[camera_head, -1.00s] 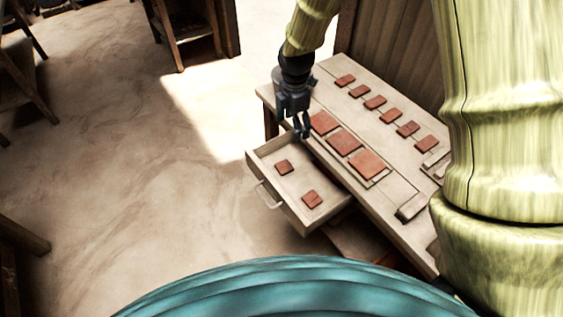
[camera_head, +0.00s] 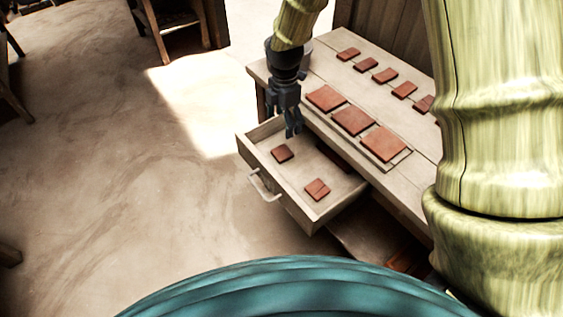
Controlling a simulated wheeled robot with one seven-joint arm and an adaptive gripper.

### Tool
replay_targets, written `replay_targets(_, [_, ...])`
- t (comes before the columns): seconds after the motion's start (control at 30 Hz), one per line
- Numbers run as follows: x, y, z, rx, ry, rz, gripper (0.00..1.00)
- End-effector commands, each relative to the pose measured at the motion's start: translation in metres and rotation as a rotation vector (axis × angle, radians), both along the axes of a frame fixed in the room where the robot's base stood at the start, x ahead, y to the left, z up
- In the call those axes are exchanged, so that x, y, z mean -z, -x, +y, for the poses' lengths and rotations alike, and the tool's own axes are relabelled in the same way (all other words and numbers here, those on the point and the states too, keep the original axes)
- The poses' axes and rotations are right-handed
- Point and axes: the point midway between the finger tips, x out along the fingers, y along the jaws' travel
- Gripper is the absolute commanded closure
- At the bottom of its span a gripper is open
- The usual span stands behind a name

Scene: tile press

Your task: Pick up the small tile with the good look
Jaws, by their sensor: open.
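Two small reddish-brown tiles lie apart in the open drawer: one at the left (camera_head: 282,152) and one at the front right (camera_head: 317,189). A row of several small tiles (camera_head: 385,75) lies along the back of the table. Three larger tiles (camera_head: 353,121) lie nearer its front edge. Surface details are too small to tell which small tile has the good look. My gripper (camera_head: 293,133) is open and empty, pointing down over the back part of the drawer, above and right of the left drawer tile.
The drawer (camera_head: 284,192) juts out from the table (camera_head: 320,70), with a handle (camera_head: 264,187) on its front. My arm hides the table's right part. A wooden stool (camera_head: 178,28) stands far back.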

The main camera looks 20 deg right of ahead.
Motion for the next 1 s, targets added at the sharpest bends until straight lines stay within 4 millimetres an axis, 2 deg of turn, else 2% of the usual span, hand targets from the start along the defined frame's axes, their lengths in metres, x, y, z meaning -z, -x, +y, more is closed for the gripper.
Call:
replay_targets(0.03, [0.014, 0.0, 0.0, 0.0, 0.0, 0.0, 0.23])
replay_targets(0.37, [0.033, 0.0, 0.0, 0.001, 0.0, 0.001, 0.23])
replay_targets(0.7, [0.072, 0.0, 0.001, 0.001, 0.0, 0.001, 0.23])
replay_targets(1.0, [0.086, 0.0, 0.001, 0.0, 0.0, 0.001, 0.23])
